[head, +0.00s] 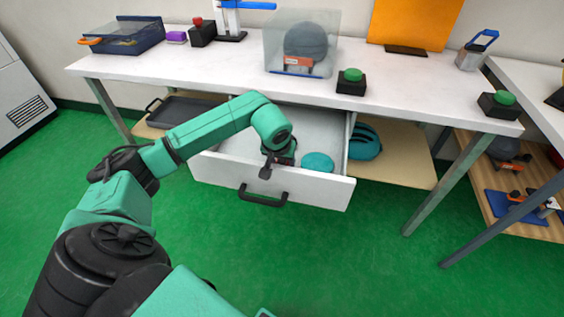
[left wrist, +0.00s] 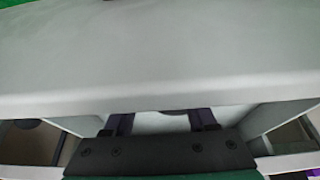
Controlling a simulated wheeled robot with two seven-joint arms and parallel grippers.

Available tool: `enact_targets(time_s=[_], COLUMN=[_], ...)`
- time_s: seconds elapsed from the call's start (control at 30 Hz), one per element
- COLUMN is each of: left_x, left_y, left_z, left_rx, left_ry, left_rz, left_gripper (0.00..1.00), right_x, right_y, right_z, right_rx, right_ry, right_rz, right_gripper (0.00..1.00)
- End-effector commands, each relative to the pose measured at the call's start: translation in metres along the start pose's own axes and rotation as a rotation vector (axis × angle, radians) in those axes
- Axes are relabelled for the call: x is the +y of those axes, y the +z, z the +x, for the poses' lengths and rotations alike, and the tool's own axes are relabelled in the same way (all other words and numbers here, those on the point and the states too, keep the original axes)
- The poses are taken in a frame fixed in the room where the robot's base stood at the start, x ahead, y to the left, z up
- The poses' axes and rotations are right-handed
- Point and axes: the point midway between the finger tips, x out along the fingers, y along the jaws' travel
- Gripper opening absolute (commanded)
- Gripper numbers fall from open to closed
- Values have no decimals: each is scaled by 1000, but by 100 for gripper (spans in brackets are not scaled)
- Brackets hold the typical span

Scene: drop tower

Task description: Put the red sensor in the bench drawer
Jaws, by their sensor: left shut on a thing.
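The bench drawer (head: 322,190) is pulled open under the white bench, with a black handle (head: 263,196) on its front. My left gripper (head: 276,166) is low at the drawer's front panel, pointing down. In the left wrist view the drawer front (left wrist: 160,60) covers its fingertips; the two dark fingers (left wrist: 162,118) stand apart. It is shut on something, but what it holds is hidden. I cannot make out the red sensor in either view. A teal round thing (head: 317,162) lies in the drawer, right of the gripper. My right gripper is out of view.
On the bench (head: 220,62) stand a clear case (head: 326,38), a green-button box (head: 351,82), a blue bin (head: 125,36) and a red-topped black box (head: 201,32). A dark tray (head: 183,112) and a teal helmet (head: 364,143) lie on shelves beside the drawer.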

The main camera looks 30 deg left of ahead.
Motion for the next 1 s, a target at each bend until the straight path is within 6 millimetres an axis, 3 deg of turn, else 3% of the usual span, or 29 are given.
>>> enact_targets(time_s=[0.13, 0.17, 0.23, 0.63, 1.0], left_x=[0, 0, 0, 0, 0], left_y=[1, 1, 1, -1, -2], left_z=[2, 2, 1, -5, -98], left_rx=[0, 0, 0, 1, 4], left_ry=[0, 0, 0, 0, 0], left_rz=[0, 0, 0, 0, 2], left_gripper=[0, 61, 87, 87, 87], right_x=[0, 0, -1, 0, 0], right_y=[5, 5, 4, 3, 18], right_z=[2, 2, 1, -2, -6], right_rx=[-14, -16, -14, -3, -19], right_ry=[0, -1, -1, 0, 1], right_rz=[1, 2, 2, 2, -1], right_gripper=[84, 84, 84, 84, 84])
